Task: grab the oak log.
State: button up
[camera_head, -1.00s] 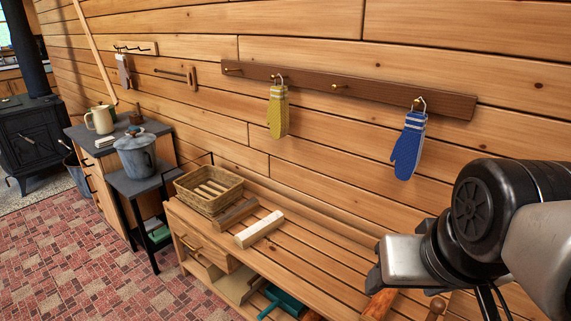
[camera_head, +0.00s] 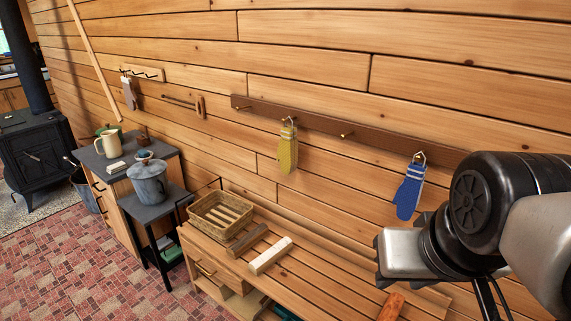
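Several wood pieces lie on the slatted bench (camera_head: 330,285). A brown log (camera_head: 247,240) lies beside the basket, a pale cream log (camera_head: 270,255) lies just right of it, and a reddish-orange piece (camera_head: 391,306) shows at the bottom edge, partly cut off. I cannot tell for certain which is the oak log; the brown one looks closest to it. My gripper (camera_head: 380,260) is at the right, pointing left, apart from all the logs. Its fingers are seen side-on, so their opening does not show. Nothing is visible in it.
A wicker basket (camera_head: 221,222) with wood pieces inside stands at the bench's left end. A side table with a grey pot (camera_head: 148,182) stands further left. A peg rail (camera_head: 320,124) with a yellow mitt (camera_head: 287,152) and blue mitt (camera_head: 408,195) hangs above. Brick-patterned floor (camera_head: 70,260) is clear.

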aim_at(237, 249)
jog(key=j+z, duration=0.1)
jog(key=j, duration=0.5)
jog(key=k+j+z, duration=0.1)
jog(key=j, duration=0.45)
jog(key=i+j+z, duration=0.1)
jog(key=j+z, duration=0.2)
jog(key=j, duration=0.85)
jog(key=i+j+z, duration=0.15)
jog(key=j, duration=0.2)
jog(key=i+j+z, duration=0.1)
jog(key=j, duration=0.25)
jog(key=i+j+z, duration=0.15)
jog(key=j, duration=0.2)
jog(key=i+j+z, duration=0.15)
jog(key=i, duration=0.4)
jog(key=j, duration=0.15)
